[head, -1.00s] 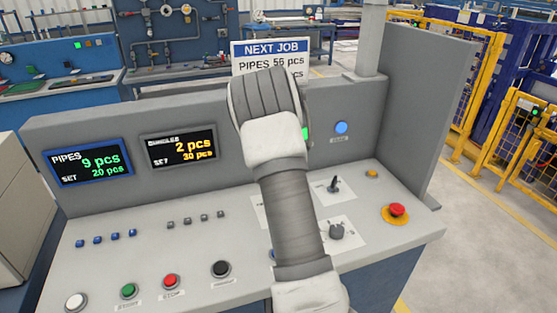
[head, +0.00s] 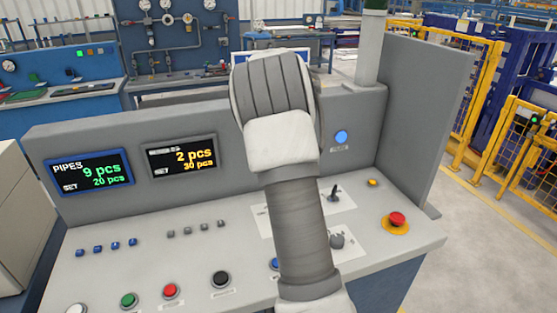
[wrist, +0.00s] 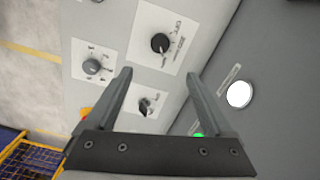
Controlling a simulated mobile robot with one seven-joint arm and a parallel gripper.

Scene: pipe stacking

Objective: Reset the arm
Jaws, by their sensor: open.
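My gripper (wrist: 160,85) is open and empty in the wrist view, its two fingers apart above the control desk (wrist: 205,15). Between and beyond the fingers are black selector knobs on white plates, one knob (wrist: 160,43) near the top and a switch (wrist: 147,105) lower down. A grey knob (wrist: 92,66) is to the left. In the head view my arm rises in the middle, in front of the desk (head: 60,245), and hides the gripper's fingers and most of the sign behind it.
The desk's upright panel carries a pipes display (head: 90,172), a second display (head: 181,157) and a blue lamp (head: 341,137). A red emergency button (head: 397,219) is at the right. Yellow fencing (head: 480,95) stands beyond, with open floor before it.

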